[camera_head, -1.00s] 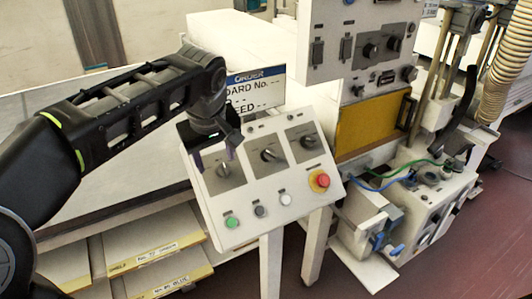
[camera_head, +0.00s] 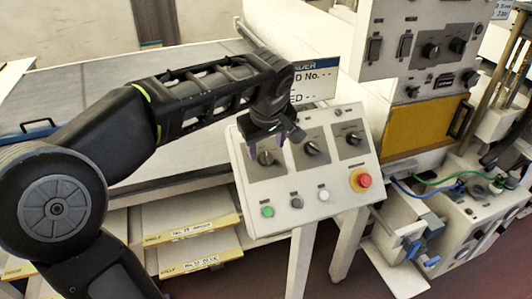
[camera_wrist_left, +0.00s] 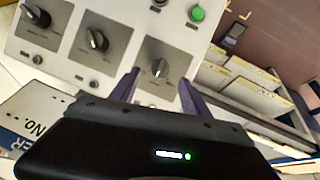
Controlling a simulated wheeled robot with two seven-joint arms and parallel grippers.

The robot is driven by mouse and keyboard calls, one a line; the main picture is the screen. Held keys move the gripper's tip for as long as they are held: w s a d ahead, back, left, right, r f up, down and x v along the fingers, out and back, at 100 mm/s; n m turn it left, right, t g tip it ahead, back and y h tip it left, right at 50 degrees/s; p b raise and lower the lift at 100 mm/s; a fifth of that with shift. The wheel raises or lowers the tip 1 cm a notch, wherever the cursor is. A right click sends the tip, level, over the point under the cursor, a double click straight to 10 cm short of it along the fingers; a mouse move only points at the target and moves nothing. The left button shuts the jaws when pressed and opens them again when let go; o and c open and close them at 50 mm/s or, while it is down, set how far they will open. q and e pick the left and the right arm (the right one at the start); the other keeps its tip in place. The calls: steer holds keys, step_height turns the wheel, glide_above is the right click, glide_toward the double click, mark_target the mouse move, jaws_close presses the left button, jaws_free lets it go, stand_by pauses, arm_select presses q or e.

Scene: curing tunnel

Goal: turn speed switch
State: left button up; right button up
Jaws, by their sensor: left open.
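A white slanted control panel (camera_head: 328,200) carries three dark rotary switches on grey plates in a row. The left switch (camera_head: 266,157), the middle switch (camera_head: 312,147) and the right switch (camera_head: 354,138) all show in the head view. I cannot read which one is the speed switch. My left gripper (camera_head: 272,146) hangs over the left switch. In the left wrist view its two purple fingers (camera_wrist_left: 158,88) are open, with the nearest switch (camera_wrist_left: 159,68) just beyond and between their tips. They look apart from the knob. My right gripper is out of view.
The panel also has a green button (camera_head: 267,211), a grey and a white button, and a red emergency button (camera_head: 361,180). A taller panel with a yellow window (camera_head: 420,124) stands to the right. Shelves (camera_head: 195,249) are below left.

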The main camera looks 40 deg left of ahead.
mark_target(266, 155)
arm_select(q)
steer(key=x, duration=0.5)
steer(key=shift+f+p, duration=0.1)
steer(key=shift+p, duration=0.3)
jaws_close()
